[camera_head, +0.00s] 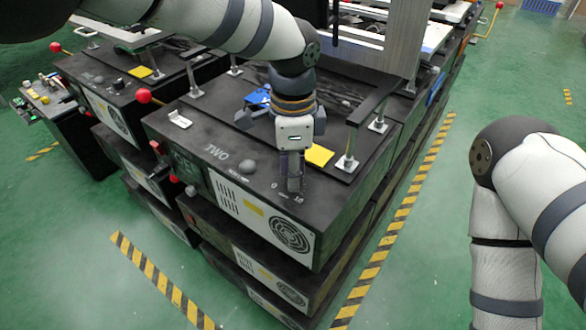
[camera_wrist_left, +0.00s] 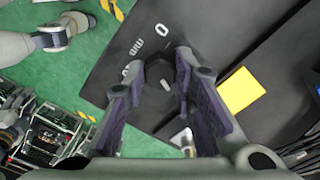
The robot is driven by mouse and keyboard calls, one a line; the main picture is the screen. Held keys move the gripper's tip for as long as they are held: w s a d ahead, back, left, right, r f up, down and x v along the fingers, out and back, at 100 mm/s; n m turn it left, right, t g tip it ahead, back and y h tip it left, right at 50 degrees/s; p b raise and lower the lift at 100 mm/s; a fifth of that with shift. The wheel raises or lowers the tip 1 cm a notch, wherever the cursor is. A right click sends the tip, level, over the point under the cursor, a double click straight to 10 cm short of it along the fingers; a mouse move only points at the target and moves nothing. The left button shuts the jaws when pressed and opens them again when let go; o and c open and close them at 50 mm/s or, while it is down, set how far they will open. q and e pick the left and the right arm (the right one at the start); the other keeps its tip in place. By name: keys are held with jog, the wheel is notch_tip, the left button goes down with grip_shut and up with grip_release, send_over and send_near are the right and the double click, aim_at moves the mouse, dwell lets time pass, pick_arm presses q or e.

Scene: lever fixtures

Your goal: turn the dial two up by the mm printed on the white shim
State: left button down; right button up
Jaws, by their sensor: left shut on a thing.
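My left gripper (camera_head: 293,182) points down at the front right of the top of the black box marked TWO (camera_head: 225,133). Its fingers are shut on the dial, a dark knob (camera_wrist_left: 160,82) that shows between them in the left wrist view. Printed marks 0 and 10 lie beside the dial in the head view; a 0 and "mm" show in the wrist view. The gripper hides most of the dial, and its exact setting cannot be read. A small white piece (camera_head: 179,119), perhaps the shim, lies on the box's left part; its print is not legible. My right gripper is out of view.
A yellow note (camera_head: 319,155) lies close behind the gripper, and it also shows in the wrist view (camera_wrist_left: 240,90). A grey dome (camera_head: 248,167) sits left of the dial. A black handle bar (camera_head: 374,96) stands at right. Red-knobbed levers (camera_head: 143,96) stick out at left.

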pick_arm(q)
jog(key=shift+f, duration=0.1)
jog(key=c, duration=1.3)
grip_release()
jog(key=shift+c, duration=0.2)
notch_tip(320, 180, up, 12)
